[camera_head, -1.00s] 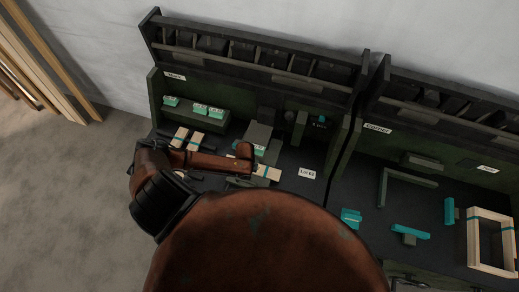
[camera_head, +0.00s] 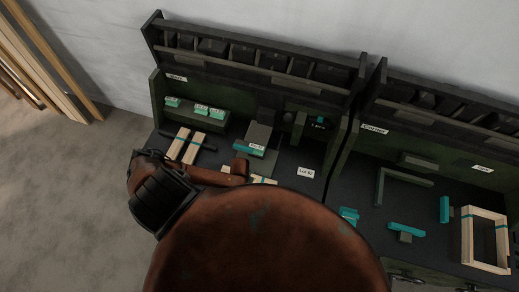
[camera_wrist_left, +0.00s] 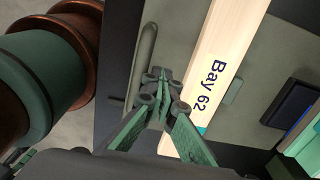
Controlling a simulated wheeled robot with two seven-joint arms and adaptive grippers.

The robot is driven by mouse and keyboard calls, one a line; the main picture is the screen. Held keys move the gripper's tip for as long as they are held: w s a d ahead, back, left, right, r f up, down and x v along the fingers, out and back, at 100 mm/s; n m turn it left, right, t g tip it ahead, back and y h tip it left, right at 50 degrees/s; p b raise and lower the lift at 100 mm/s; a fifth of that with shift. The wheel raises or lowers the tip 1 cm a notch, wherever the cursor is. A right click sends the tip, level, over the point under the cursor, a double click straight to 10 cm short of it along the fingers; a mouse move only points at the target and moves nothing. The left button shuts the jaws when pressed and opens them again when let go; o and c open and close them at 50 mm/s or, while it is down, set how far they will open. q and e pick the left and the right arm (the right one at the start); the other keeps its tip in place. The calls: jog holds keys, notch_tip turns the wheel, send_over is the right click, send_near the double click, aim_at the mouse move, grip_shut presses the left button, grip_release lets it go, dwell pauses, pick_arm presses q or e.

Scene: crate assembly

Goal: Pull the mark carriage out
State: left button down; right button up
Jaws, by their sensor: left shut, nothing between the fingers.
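A grey-green plate (camera_wrist_left: 185,45) lies under a pale wooden slat (camera_wrist_left: 222,50) printed "Bay 62" in the left wrist view. The plate may be the mark carriage; I cannot tell for certain. A rounded bar (camera_wrist_left: 145,58) runs along the plate's left side. My left gripper (camera_wrist_left: 161,76) is shut and empty, with its tips between this bar and the slat. Whether it touches either is unclear. In the head view my arm hides the gripper, and part of a pale slat (camera_head: 263,180) shows beside the arm. The "Mark" label (camera_head: 176,77) is on the left bay. My right gripper is out of view.
A teal-edged block (camera_head: 249,148) sits on a grey-green stand (camera_head: 259,133). Two banded slats (camera_head: 186,146) lie to the left. Teal blocks sit on a ledge (camera_head: 195,116). A divider separates the "Corner" bay (camera_head: 375,129), with its wooden frame (camera_head: 466,238), on the right.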

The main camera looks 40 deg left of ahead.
pick_arm(q)
jog(key=shift+s+d+p, duration=0.3)
jog(key=shift+s, duration=0.5)
jog(key=r+p, duration=0.2)
jog(key=shift+w+a+r+p, duration=0.1)
jog(key=shift+w+r+p, duration=0.15)
jog(key=shift+r+p, duration=0.1)
jog(key=shift+w+a+r+p, duration=0.1)
jog(key=shift+w+r+p, duration=0.1)
jog(key=shift+r, duration=0.4)
jog(key=shift+w+r+p, duration=0.1)
jog(key=shift+r+p, duration=0.1)
jog(key=shift+r, duration=0.35)
jog(key=shift+w+r, duration=0.1)
jog(key=shift+r, duration=0.9)
